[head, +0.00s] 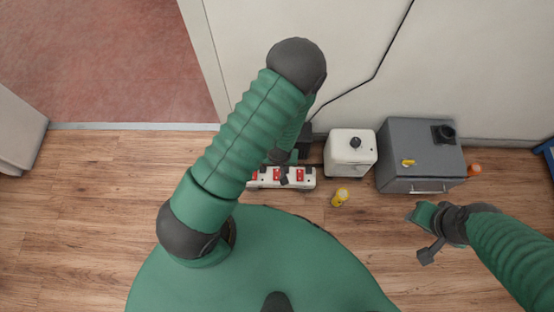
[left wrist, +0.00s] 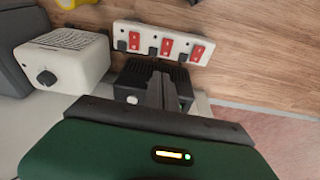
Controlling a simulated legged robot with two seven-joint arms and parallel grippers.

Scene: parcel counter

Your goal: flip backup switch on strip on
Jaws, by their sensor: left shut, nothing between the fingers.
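A white power strip (head: 263,182) lies on the wooden floor near the wall, partly hidden by my left arm. It shows more fully in the left wrist view (left wrist: 149,37), with three red switches (left wrist: 166,47) in a row, each beside a black socket or plug. I cannot read any labels or tell which switch is the backup one, nor their positions. My left gripper (head: 284,181) is shut and empty over the strip; in the left wrist view its fingers (left wrist: 160,82) point toward the strip. Contact cannot be told.
A black vented box (left wrist: 128,77) stands behind the strip. A white box with a knob (head: 350,147) and a grey cabinet (head: 420,155) stand to the right along the wall. A yellow object (head: 340,197) is on the floor near the strip. A black cable (head: 374,78) runs down the wall.

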